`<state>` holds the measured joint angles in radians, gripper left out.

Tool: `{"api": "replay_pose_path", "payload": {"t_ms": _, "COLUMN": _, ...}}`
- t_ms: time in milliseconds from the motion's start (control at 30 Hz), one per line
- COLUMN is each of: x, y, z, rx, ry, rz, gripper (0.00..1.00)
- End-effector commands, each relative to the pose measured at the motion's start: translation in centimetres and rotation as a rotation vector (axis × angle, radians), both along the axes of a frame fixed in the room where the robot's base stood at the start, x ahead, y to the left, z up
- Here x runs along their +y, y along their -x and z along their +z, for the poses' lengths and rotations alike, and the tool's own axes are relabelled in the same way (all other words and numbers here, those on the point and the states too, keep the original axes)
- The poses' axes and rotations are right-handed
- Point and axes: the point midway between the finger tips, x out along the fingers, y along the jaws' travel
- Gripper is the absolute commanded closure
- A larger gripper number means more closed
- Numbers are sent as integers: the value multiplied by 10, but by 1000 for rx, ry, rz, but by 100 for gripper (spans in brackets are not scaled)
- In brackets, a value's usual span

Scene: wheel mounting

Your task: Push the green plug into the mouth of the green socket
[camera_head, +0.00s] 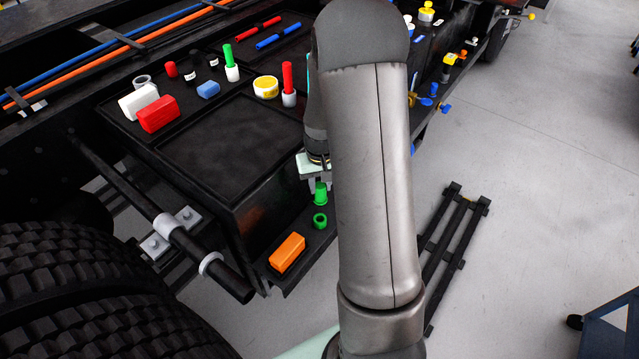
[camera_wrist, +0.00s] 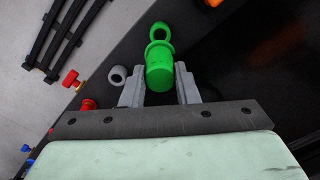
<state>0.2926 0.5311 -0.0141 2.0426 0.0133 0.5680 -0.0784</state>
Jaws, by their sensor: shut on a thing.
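The green plug (camera_head: 320,193) is held in my gripper (camera_head: 314,183), below the pale wrist plate. In the wrist view the plug (camera_wrist: 159,70) sits between the two grey fingers of my gripper (camera_wrist: 158,76), which are shut on it. The green socket (camera_head: 320,221) stands on the narrow black ledge, just in front of the plug, its dark round mouth showing. In the wrist view the socket (camera_wrist: 152,32) is just beyond the plug's far end, which overlaps its near rim. I cannot tell whether they touch; the plug is not seated in the mouth.
An orange block (camera_head: 287,252) lies on the ledge near the socket. A grey ring (camera_wrist: 118,74) and a red knob (camera_wrist: 71,78) show at the left of the wrist view. My arm hides part of the ledge. A tray with red and white blocks (camera_head: 158,113) is behind left.

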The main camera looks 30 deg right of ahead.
Motion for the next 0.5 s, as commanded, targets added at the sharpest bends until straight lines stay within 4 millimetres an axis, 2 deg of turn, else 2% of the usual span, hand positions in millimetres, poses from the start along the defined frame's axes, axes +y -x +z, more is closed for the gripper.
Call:
{"api": "replay_pose_path", "payload": {"t_ms": 167, "x": 0, "y": 0, "z": -5, "rx": 0, "ry": 0, "rz": 0, "gripper": 100}}
{"api": "replay_pose_path", "payload": {"t_ms": 500, "x": 0, "y": 0, "z": -36, "rx": 0, "ry": 0, "rz": 0, "gripper": 100}}
